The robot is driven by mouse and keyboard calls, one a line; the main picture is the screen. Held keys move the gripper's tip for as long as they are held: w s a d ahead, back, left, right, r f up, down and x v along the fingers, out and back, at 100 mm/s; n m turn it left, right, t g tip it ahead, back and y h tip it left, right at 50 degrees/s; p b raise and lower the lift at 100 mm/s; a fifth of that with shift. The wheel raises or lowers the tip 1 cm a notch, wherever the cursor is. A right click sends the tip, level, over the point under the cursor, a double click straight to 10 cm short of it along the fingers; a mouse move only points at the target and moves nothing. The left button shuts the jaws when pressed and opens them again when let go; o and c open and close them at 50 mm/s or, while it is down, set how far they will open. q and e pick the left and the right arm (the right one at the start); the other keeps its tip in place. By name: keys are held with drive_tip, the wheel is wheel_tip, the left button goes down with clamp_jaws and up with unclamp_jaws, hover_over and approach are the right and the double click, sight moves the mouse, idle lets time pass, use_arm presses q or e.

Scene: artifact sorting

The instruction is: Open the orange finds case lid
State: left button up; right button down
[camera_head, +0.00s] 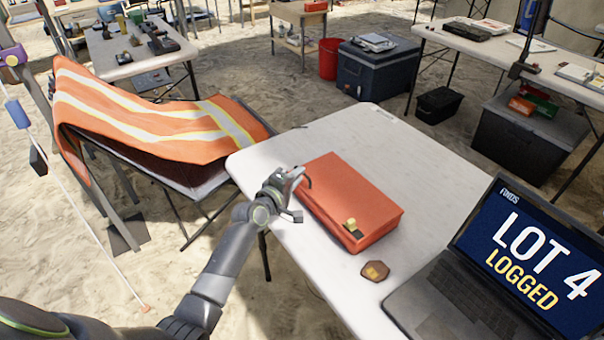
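The orange finds case (352,198) lies on the white folding table with its lid down. A small black and yellow latch or tag (352,228) shows on its near side. My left gripper (298,196) is at the case's left edge, close to its upper left part. Its fingers look spread apart, with nothing seen held between them. I cannot tell whether a fingertip touches the case. My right gripper is not in view.
A brown piece with a yellow mark (375,271) lies in front of the case. An open laptop (500,270) reading "LOT 4 LOGGED" stands at the right. The table (345,130) is bare behind the case. A chair with an orange vest (150,120) stands left.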

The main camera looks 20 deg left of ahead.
use_arm(q)
drive_tip(key=shift+x, duration=1.55)
drive_tip(key=shift+c, duration=0.3)
clamp_jaws()
